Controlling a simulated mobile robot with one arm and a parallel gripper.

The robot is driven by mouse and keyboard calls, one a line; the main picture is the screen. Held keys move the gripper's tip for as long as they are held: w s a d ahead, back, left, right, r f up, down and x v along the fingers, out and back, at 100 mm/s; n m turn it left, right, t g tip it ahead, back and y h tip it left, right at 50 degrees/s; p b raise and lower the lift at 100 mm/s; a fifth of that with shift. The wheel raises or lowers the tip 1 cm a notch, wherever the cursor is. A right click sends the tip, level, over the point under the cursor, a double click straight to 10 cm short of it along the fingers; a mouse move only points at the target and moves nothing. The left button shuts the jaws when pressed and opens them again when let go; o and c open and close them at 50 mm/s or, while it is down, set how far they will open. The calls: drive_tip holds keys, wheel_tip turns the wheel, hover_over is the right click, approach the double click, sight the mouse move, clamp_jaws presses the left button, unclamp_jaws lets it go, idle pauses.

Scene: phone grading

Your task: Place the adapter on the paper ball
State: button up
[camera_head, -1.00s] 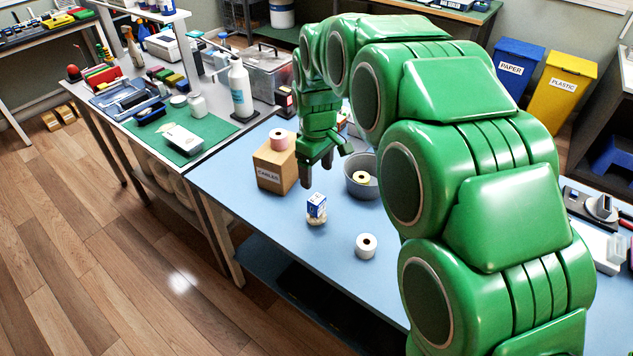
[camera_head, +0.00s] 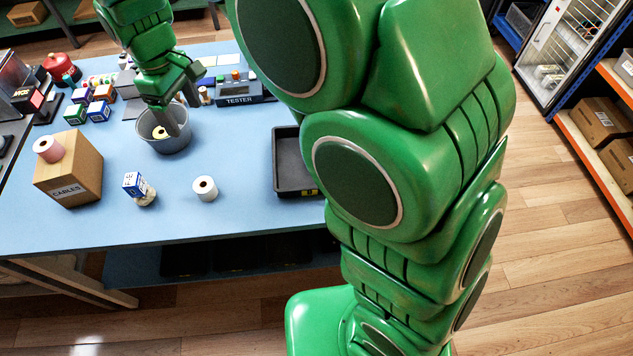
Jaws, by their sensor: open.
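A small blue and white box (camera_head: 133,184), which looks like the adapter, rests tilted on top of the pale crumpled paper ball (camera_head: 148,197) on the blue table. The two touch each other. My gripper (camera_head: 183,112) is open and points down above the grey bowl (camera_head: 165,143), behind and to the right of the box and apart from it. Nothing shows between its fingers.
A cardboard box (camera_head: 68,178) marked CABLES stands left with a pink roll (camera_head: 48,149) on top. A white roll (camera_head: 205,187) stands to the right. A black tray (camera_head: 291,162), a tester (camera_head: 238,94) and several small boxes (camera_head: 98,110) are also on the table (camera_head: 230,222).

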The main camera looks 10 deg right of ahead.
drive_tip(key=s+d+r+m, duration=0.2)
drive_tip(key=s+d+m, duration=0.15)
drive_tip(key=d, duration=0.75)
drive_tip(key=s+d+r+m, duration=0.25)
drive_tip(key=s+d, duration=0.25)
drive_tip(key=d, duration=0.6)
drive_tip(key=s+d+f+m+g, duration=0.1)
drive_tip(key=s+d+f+m, duration=0.1)
drive_tip(key=s+d+m, duration=0.5)
drive_tip(key=shift+s+d+f, duration=0.3)
drive_tip(key=shift+s+d, duration=2.5)
drive_tip(key=shift+s, duration=2.1)
